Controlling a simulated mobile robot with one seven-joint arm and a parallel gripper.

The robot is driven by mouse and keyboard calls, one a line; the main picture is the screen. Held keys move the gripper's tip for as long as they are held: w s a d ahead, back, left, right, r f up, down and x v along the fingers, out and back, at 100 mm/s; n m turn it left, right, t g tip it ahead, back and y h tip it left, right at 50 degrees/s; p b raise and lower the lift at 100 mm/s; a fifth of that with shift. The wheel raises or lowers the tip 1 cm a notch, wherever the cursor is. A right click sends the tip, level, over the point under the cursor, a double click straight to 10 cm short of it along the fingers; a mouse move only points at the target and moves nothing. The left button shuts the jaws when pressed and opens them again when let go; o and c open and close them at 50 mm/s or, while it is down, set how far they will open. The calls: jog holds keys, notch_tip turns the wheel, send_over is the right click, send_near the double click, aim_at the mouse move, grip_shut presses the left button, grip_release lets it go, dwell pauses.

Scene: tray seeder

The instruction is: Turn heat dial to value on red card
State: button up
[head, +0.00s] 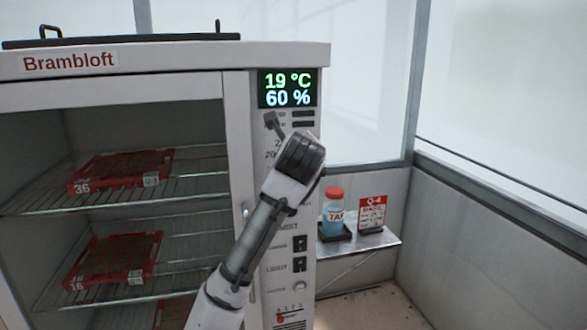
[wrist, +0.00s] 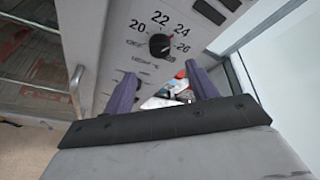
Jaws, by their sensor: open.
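The heat dial (wrist: 160,45) is a round dark knob on the pale cabinet panel in the wrist view. Numbers 20, 22, 24 and 26 arc around it; its exact setting is too small to read. In the head view my arm hides the dial. The red card (head: 372,213) stands on the side shelf, headed "Q-4"; its smaller lines are not readable. My gripper (wrist: 160,73) is open and empty, its two fingers apart in front of the panel and below the dial in the wrist view. A fingertip shows below the display in the head view.
The display (head: 288,88) reads 19 °C and 60 %. A red-capped bottle (head: 334,210) stands beside the card on the shelf (head: 362,245). Switches (head: 300,244) sit lower on the panel. Red trays (head: 120,170) lie on wire racks in the open cabinet at left.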

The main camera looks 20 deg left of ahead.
jog(key=b+v, duration=0.1)
jog(key=v, duration=0.4)
jog(key=shift+a, duration=0.1)
